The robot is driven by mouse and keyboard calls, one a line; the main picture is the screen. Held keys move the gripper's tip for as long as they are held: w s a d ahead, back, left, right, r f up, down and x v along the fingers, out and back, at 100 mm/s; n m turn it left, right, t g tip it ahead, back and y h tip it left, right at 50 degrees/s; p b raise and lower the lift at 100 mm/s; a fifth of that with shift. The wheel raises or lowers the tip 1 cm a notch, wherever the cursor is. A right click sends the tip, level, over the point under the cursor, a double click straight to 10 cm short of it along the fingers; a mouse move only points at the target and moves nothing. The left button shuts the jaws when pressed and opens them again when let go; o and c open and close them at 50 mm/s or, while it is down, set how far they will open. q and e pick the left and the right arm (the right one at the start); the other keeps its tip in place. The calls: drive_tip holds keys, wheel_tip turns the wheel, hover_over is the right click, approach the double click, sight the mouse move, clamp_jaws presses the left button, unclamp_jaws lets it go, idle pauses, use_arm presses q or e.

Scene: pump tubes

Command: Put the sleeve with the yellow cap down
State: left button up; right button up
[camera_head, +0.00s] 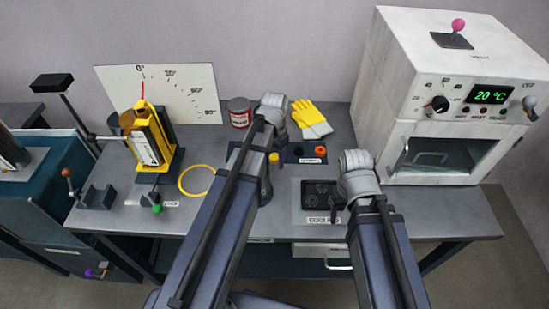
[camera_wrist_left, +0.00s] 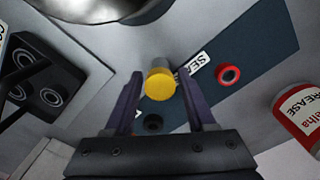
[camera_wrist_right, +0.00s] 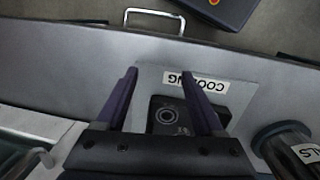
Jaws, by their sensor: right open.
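The sleeve with the yellow cap (camera_wrist_left: 161,84) is between the two fingers of my left gripper (camera_wrist_left: 160,95) in the left wrist view, its cap toward the camera. Narrow gaps seem to show beside the cap, so I cannot tell whether the fingers touch the sleeve. Its foot is hidden. In the head view the yellow cap (camera_head: 274,158) shows just right of my left arm, which hides the left fingers. My right gripper (camera_wrist_right: 160,75) is open and empty over the block on the plate marked COOLING (camera_wrist_right: 211,84).
A dark mat (camera_wrist_left: 262,45) with a red ring (camera_wrist_left: 229,75) and a black ring (camera_wrist_left: 153,122) lies below the left gripper. A grey cylinder (camera_head: 266,186), a red can (camera_head: 239,112) and yellow gloves (camera_head: 307,114) stand or lie nearby. An oven (camera_head: 440,155) fills the right.

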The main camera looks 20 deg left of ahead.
use_arm(q)
drive_tip(key=shift+o, duration=1)
drive_tip(key=shift+r, duration=0.1)
